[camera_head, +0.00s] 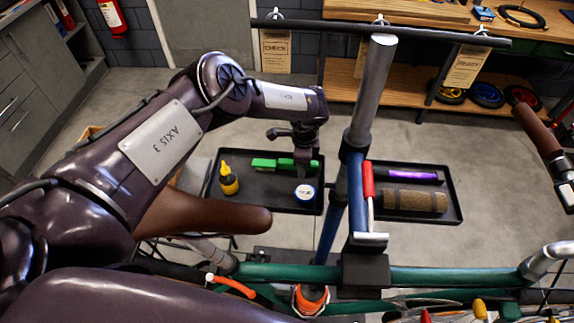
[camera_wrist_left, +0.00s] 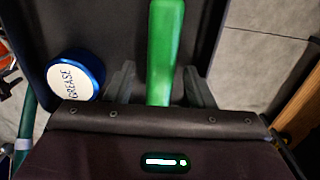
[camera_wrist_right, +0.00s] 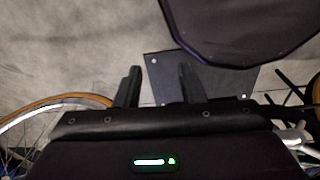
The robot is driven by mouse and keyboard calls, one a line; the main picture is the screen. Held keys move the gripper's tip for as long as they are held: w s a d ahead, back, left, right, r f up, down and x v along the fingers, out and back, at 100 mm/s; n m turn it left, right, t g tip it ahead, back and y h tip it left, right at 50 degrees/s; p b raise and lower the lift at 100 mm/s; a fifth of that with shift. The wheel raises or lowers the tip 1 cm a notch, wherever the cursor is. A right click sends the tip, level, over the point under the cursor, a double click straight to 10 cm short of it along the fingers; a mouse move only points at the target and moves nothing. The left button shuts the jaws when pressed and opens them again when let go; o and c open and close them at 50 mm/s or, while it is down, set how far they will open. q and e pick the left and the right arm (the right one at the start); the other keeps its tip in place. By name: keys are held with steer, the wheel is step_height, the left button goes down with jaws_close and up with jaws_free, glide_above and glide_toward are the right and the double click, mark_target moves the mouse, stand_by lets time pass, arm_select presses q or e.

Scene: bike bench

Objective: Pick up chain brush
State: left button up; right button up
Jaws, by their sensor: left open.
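The green chain brush (camera_head: 264,163) lies in the left dark tray in the head view. Its green handle (camera_wrist_left: 165,50) runs between the two fingers of my left gripper (camera_wrist_left: 160,85) in the left wrist view. The left gripper is open, with a finger on each side of the handle and gaps visible. In the head view my left gripper (camera_head: 303,165) points down over the handle end and hides part of it. My right gripper (camera_wrist_right: 160,85) is open and empty in the right wrist view, away from the trays.
The left tray (camera_head: 222,205) also holds a yellow-capped bottle (camera_head: 228,180) and a blue grease tin (camera_head: 305,192). A right tray (camera_head: 455,195) holds a purple item (camera_head: 408,176) and a brown roll (camera_head: 413,201). A grey stand post (camera_head: 372,85) and green bike frame (camera_head: 440,277) stand close by.

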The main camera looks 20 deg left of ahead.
arm_select(q)
steer(key=shift+f, duration=0.1)
steer(key=shift+c, duration=0.4)
jaws_close()
steer(key=shift+r+p, duration=0.65)
step_height(320, 180, up, 7)
steer(key=p, duration=0.5)
steer(key=shift+r, duration=0.1)
steer(key=s+d, duration=0.2)
steer(key=s, duration=0.6)
steer(key=s+d+f, duration=0.1)
steer(key=s+d, duration=0.2)
steer(key=s, duration=0.6)
steer(key=shift+s+p, duration=0.15)
steer(key=shift+p, duration=0.15)
